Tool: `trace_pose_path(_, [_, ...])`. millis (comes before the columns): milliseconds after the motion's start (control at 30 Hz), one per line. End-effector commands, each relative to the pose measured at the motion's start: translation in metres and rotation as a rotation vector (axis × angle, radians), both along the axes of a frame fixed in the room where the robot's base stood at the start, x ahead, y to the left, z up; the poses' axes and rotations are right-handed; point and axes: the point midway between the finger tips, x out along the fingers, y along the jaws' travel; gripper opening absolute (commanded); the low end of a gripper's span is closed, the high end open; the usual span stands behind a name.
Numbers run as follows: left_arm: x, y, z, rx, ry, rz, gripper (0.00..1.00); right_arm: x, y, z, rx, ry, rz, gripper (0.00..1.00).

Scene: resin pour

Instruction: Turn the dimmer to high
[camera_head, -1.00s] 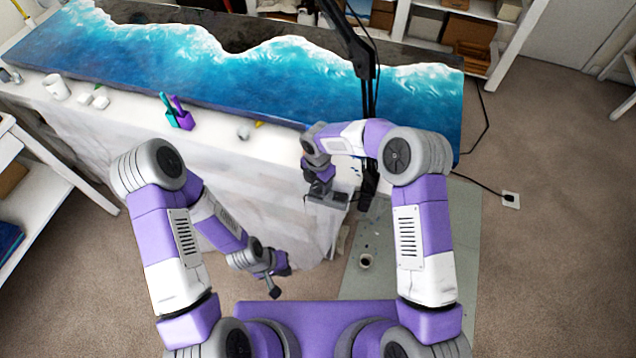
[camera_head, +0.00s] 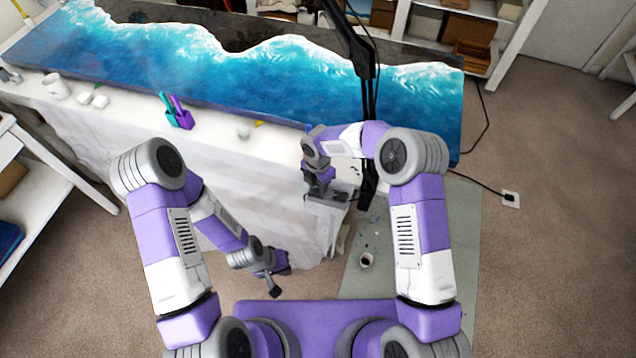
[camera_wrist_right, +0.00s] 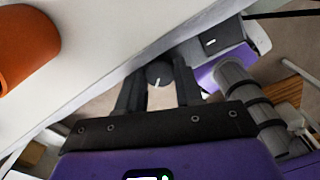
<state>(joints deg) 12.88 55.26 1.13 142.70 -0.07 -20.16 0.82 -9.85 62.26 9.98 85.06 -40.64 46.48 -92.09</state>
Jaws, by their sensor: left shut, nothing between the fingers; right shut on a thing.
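The dimmer knob (camera_wrist_right: 159,73) is round and black with a white pointer line. It shows in the right wrist view between the fingers of my right gripper (camera_wrist_right: 160,90), which is shut on it. In the head view my right gripper (camera_head: 326,194) is at the right front end of the white-covered table, and the knob cannot be made out there. My left gripper (camera_head: 274,290) is shut and empty, low in front of the table and well away from the knob.
The white-covered table (camera_head: 235,185) carries a blue wave-patterned resin slab (camera_head: 260,90), a white cup (camera_head: 55,87) and a purple holder (camera_head: 183,120). A dark stand (camera_head: 368,110) rises beside my right arm. An orange object (camera_wrist_right: 22,48) shows in the right wrist view.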

Motion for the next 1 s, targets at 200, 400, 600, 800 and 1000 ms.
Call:
trace_pose_path(200, [0.000,0.000,-0.007,0.000,0.000,0.000,0.00,0.000,0.000,-0.001,-0.001,-0.001,-0.069,0.05])
trace_pose_path(400, [0.000,0.000,-0.017,0.000,0.000,0.000,0.00,0.000,0.000,-0.001,0.000,-0.001,-0.208,0.05])
trace_pose_path(600, [0.000,0.000,-0.029,0.000,0.000,0.000,0.00,0.000,0.001,-0.002,0.000,0.000,-0.395,0.05])
trace_pose_path(800, [0.000,0.000,-0.039,0.000,0.000,0.000,0.00,0.000,0.000,-0.002,0.001,-0.001,-0.585,0.05])
trace_pose_path(1000, [0.000,0.000,-0.048,0.000,0.000,0.000,0.00,0.000,0.001,-0.001,0.002,-0.001,-0.775,0.05])
